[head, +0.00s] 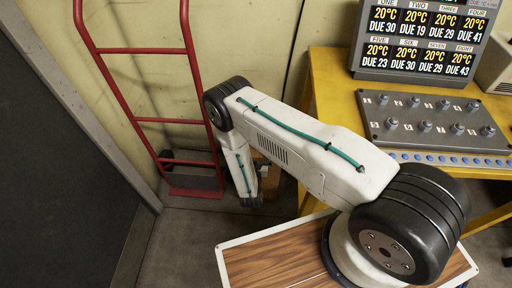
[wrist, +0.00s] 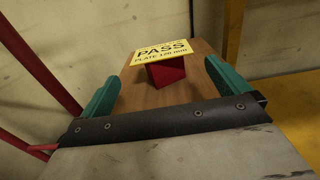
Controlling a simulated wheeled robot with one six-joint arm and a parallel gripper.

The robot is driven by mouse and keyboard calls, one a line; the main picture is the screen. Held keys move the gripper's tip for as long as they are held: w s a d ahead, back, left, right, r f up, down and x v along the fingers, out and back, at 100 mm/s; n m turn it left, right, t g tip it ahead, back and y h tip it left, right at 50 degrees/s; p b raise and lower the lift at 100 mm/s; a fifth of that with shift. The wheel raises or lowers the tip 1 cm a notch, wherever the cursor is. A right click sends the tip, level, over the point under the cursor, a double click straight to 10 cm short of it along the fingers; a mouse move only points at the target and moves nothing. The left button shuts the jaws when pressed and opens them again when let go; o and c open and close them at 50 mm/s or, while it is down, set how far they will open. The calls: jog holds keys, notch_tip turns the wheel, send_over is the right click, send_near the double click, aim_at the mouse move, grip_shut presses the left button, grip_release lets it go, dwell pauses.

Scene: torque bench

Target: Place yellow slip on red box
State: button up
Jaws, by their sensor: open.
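The yellow slip (wrist: 161,48), printed PASS and PLATE 120 mm, lies in the upper middle of the wrist view. The red box (wrist: 166,72) is directly below it, and the slip covers its top and reaches past its edges. The slip appears to rest on the box; exact contact is hard to see. The box is on a brown wood-like surface (wrist: 190,97). My gripper (wrist: 162,72) is open, its green fingers wide apart on either side, with nothing held between them. In the head view my arm hides the slip and box.
A red hand truck (head: 153,119) stands against the wall at the left. A yellow bench (head: 336,90) at the right holds a grey panel with knobs (head: 440,121) and a display board (head: 420,38). A dark door (head: 60,170) is at far left.

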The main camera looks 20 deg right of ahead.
jog(key=v, duration=0.8)
jog(key=w+d+r+m+g+h, duration=0.2)
jog(key=w+r+m+h, duration=0.15)
jog(key=r, duration=0.55)
jog(key=w+d+r+m+g+h, duration=0.2)
jog(key=w+r+m+h, duration=0.15)
jog(key=r, duration=0.55)
jog(key=s+d+r+m+g+h, duration=0.2)
jog(key=d+r+m+g, duration=0.25)
jog(key=r, duration=0.55)
jog(key=s+d+r+m+g+h, duration=0.15)
jog(key=d+r+m+g, duration=0.35)
jog(key=r, duration=0.5)
jog(key=s+d+r+m+g+y, duration=0.3)
jog(key=s+r+m+g+y, duration=0.6)
jog(key=s+r, duration=0.5)
jog(key=s+a+r+m+t+y, duration=0.3)
jog(key=s+y, duration=0.1)
jog(key=s, duration=0.3)
jog(key=s+a+r+m+t+y, duration=0.3)
jog(key=s+t+y, duration=0.1)
jog(key=s, duration=0.4)
jog(key=shift+a, duration=0.4)
jog(key=shift+s, duration=0.15)
